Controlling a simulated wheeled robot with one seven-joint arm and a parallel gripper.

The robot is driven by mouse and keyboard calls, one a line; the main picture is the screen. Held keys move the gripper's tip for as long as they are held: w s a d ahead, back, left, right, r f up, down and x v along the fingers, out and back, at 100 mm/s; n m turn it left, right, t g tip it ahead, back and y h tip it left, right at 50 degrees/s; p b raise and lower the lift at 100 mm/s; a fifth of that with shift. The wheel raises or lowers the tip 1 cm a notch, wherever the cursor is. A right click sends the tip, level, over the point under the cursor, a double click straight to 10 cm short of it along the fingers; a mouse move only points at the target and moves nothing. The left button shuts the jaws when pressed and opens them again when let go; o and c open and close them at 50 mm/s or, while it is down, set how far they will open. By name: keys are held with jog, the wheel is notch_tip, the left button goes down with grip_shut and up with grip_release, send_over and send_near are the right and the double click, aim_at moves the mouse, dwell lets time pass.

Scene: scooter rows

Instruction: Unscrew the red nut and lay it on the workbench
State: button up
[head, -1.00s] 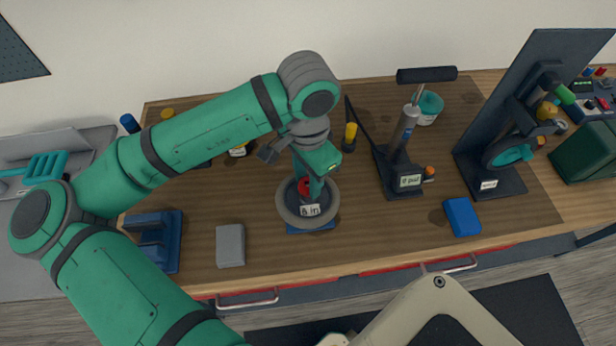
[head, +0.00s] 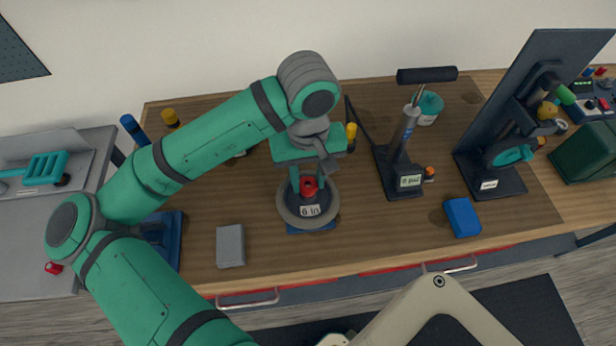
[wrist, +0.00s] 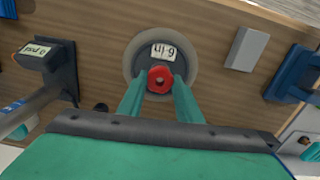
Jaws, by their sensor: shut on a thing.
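The red nut (head: 308,187) is at the hub of a small grey wheel (head: 329,218) that lies flat on a blue base on the workbench (head: 380,235). In the wrist view the nut (wrist: 160,80) is a red ring with a dark hole. My gripper (head: 307,181) points down over the wheel, one green finger on each side of the nut, and is shut on it. The wheel carries a white "6 in" label (wrist: 163,52). Whether the nut's thread is engaged cannot be seen.
A grey block (head: 230,246) and a blue stand (head: 172,240) are left of the wheel. A pump with a gauge (head: 400,150), a blue block (head: 462,217) and a dark upright stand (head: 500,150) are to the right. Bare wood lies between the wheel and the blue block.

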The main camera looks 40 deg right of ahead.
aim_at(308, 186)
jog(key=n, duration=0.6)
jog(key=shift+n, duration=0.4)
jog(key=o, duration=1.1)
jog(key=shift+r, duration=0.1)
notch_tip(308, 186, up, 11)
jog(key=shift+f, duration=0.2)
